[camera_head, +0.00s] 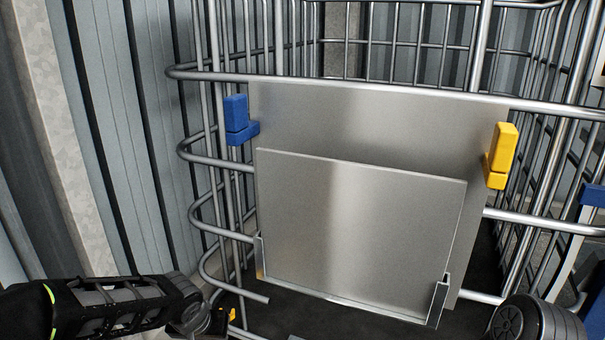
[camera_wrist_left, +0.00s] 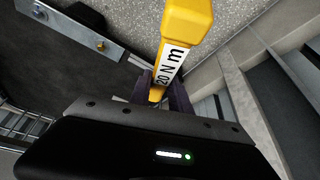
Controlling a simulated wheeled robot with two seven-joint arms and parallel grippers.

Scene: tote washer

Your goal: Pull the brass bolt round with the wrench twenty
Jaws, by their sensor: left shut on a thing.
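My left gripper (camera_wrist_left: 162,92) is shut on a yellow wrench (camera_wrist_left: 186,22) with a white label reading "20 N m". The wrench extends from between the dark fingers towards the top of the left wrist view, its yellow end cut off by the frame. A brass-coloured bolt (camera_wrist_left: 101,45) sits on a grey metal bar (camera_wrist_left: 72,34), left of the wrench and apart from it. In the head view my left gripper (camera_head: 215,322) is at the bottom edge, with a small bit of yellow (camera_head: 232,314) beside it. My right gripper is out of view.
A wire cage trolley (camera_head: 340,87) fills the head view, with a steel panel (camera_head: 360,230), a blue clip (camera_head: 236,120) and a yellow clip (camera_head: 500,155). A second, greyer bolt (camera_wrist_left: 39,12) is on the bar. A corrugated wall (camera_head: 110,130) stands at left.

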